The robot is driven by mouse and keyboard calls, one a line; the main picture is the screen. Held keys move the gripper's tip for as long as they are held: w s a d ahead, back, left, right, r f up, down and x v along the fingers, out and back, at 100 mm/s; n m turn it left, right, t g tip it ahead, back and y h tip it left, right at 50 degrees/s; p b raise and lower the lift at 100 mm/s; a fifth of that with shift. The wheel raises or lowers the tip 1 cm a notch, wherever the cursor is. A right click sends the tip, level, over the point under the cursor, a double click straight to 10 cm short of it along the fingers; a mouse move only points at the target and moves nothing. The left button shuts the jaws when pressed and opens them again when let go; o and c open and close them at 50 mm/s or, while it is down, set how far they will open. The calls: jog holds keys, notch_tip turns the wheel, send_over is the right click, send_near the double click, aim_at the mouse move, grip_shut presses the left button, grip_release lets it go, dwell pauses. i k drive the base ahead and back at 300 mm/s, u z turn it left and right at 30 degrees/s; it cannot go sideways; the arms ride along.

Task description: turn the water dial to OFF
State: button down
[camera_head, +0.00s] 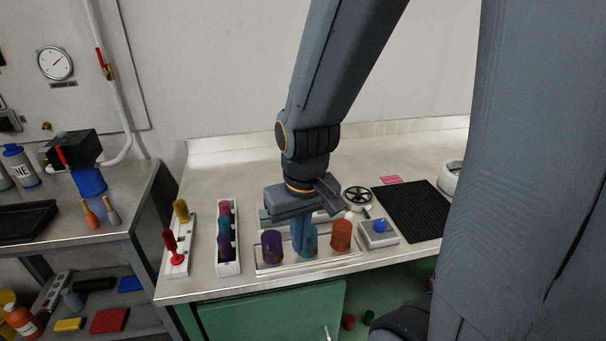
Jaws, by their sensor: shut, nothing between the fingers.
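I cannot make out a part clearly marked as the water dial or any OFF mark. A dark spoked wheel (357,199) lies on the counter behind and right of my gripper. A round white gauge (56,63) hangs on the wall panel at the upper left. My gripper (303,251) points down over the front of the counter, with its blue fingers shut and empty. The fingers are in front of or beside a teal cylinder (312,240), partly hiding it; I cannot tell whether they touch.
Purple (272,247) and orange-red (340,235) cylinders flank my gripper on a pale tray (270,268). A small box with a blue dome (380,226) and a black ribbed mat (412,208) lie to the right. Two narrow racks stand left. The back of the counter is mostly clear.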

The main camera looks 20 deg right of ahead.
aim_at(380, 226)
jog(key=k, duration=1)
jog(key=z, duration=2.05)
jog(key=i, duration=1.2)
jog(key=u, duration=1.75)
